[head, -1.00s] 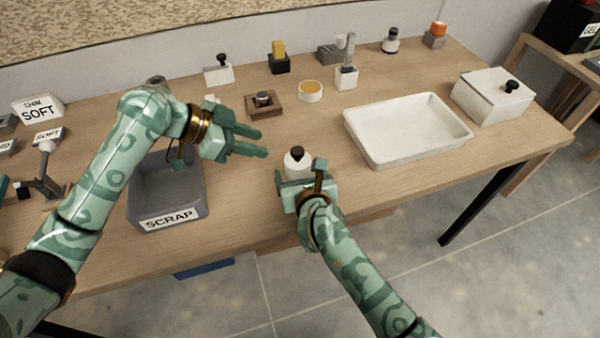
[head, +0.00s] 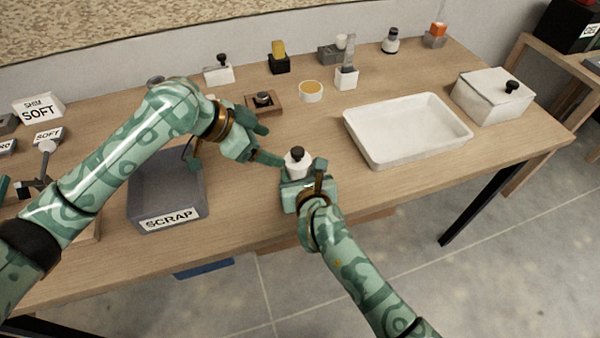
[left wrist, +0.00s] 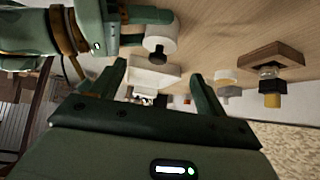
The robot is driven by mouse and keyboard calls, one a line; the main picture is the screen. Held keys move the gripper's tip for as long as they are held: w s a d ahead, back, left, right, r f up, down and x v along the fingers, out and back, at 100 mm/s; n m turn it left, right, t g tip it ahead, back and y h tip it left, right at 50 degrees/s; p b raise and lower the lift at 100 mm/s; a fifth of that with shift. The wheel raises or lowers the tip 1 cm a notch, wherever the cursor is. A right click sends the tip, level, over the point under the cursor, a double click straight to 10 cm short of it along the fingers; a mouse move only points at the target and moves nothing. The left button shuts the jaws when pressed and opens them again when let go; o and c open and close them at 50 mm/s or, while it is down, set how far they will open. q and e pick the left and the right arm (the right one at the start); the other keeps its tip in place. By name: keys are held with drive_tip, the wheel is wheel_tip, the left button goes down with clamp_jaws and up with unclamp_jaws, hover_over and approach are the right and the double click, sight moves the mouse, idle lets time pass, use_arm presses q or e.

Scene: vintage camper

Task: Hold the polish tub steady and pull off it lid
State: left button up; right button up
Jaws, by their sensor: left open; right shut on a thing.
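The polish tub (head: 298,167) is a small white round tub with a black knob on its lid (head: 297,154). It stands near the front edge of the table. My right gripper (head: 306,180) is shut on the tub from the front, low on its body. My left gripper (head: 272,145) is open and empty, just left of and behind the tub, with its fingers angled toward the lid. In the left wrist view the tub (left wrist: 161,32) appears upside down at the top, beside the right gripper, and outside the left gripper's two fingers (left wrist: 160,88).
A grey scrap bin (head: 165,190) stands under my left arm. A white tray (head: 408,130) and a white lidded box (head: 492,96) are to the right. A yellow-topped round tub (head: 310,91) and a wooden holder (head: 264,104) stand behind. Bare wood lies between tub and tray.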

sight(289, 162)
use_arm(q)
drive_tip(key=x, duration=0.7)
drive_tip(key=shift+d+f, duration=0.15)
drive_tip(key=shift+c, duration=0.3)
drive_tip(key=c, duration=1.1)
drive_tip(key=shift+r, duration=1.55)
drive_tip(key=shift+c, duration=1)
